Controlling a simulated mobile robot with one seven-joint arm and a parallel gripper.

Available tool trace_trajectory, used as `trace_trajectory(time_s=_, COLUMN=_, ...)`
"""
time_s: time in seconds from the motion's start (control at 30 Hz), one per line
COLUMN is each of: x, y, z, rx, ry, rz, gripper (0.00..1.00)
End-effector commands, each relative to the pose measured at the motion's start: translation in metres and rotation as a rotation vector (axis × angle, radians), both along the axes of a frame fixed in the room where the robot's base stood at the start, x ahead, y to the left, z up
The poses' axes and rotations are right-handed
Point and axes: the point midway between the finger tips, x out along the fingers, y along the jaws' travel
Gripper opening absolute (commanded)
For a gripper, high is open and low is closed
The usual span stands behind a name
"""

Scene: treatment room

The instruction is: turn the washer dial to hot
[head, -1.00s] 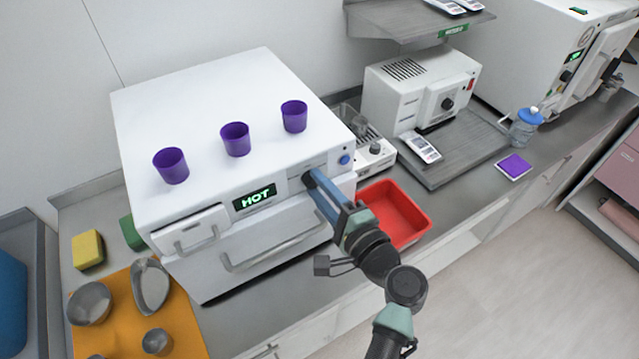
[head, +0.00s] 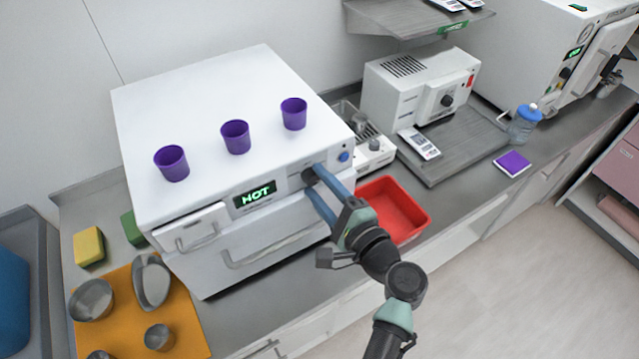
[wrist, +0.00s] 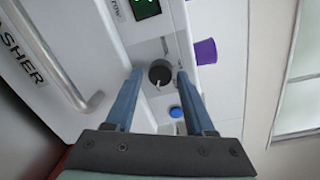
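The white washer (head: 225,95) stands on the counter; its front shows the word WASHER in the wrist view. Its lit green display (head: 255,194) reads HOT. The dark round dial (wrist: 160,72) is right of the display in the head view, partly hidden there by a finger. A light pointer shows on the dial in the wrist view. My gripper (head: 314,181) is open at the washer front. In the wrist view its two blue fingers (wrist: 159,78) lie on either side of the dial, with gaps visible between them and it.
A blue button (head: 344,156) is right of the dial. Several purple cups (head: 235,139) stand on the washer top. A red tray (head: 412,212) lies right of my gripper. A drawer (head: 190,228) and a long handle (head: 275,250) are on the front.

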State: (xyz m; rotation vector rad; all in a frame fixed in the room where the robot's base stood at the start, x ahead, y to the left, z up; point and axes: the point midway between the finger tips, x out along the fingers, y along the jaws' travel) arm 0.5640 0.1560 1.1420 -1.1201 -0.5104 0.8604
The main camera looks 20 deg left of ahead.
Motion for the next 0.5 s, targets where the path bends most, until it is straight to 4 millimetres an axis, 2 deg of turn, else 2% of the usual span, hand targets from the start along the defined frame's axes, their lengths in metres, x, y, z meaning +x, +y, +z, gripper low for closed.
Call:
trace_trajectory(time_s=0.07, x=0.0000, y=0.0000, z=0.0001, rx=-0.001, ry=-0.001, rz=0.000, gripper=0.68)
trace_trajectory(time_s=0.5, x=-0.0006, y=0.0006, z=-0.0012, rx=-0.009, ry=-0.009, rz=0.002, gripper=0.68)
